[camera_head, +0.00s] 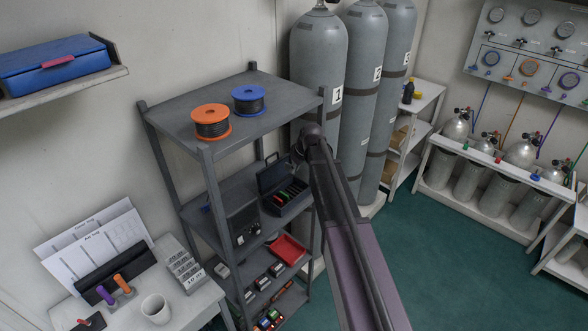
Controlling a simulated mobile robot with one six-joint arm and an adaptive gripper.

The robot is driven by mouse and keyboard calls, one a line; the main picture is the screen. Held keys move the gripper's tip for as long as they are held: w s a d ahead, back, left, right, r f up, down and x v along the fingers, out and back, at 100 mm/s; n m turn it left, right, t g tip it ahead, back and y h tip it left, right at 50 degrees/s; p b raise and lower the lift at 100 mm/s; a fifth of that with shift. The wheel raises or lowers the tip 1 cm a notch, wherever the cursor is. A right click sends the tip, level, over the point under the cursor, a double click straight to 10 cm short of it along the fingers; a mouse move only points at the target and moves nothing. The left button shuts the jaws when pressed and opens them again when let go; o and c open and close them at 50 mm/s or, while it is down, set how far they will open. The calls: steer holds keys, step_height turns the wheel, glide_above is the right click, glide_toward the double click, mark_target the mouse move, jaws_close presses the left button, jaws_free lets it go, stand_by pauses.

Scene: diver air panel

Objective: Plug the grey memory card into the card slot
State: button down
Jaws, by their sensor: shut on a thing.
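My gripper (297,155) is small and mostly hidden at the far end of my arm, over the middle shelf of the grey rack. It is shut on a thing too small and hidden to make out. Just below it is an open black case (273,179) with several thin coloured pieces, red and green among them. Left of the case is a dark panel-like device (243,224) with small light details on its front. I cannot make out the grey memory card or a card slot.
The grey rack's top (230,115) carries an orange spool (211,122) and a blue spool (249,99). Its uprights frame the middle shelf. A red tray (288,249) sits lower. Tall grey cylinders (318,65) stand close behind. Green floor (440,265) is clear at right.

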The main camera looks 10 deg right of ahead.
steer(key=shift+r+p, duration=0.35)
steer(key=shift+r, duration=0.05)
steer(key=shift+f, duration=0.1)
stand_by(0.3)
step_height(320, 180, down, 8)
steer(key=b, duration=0.8)
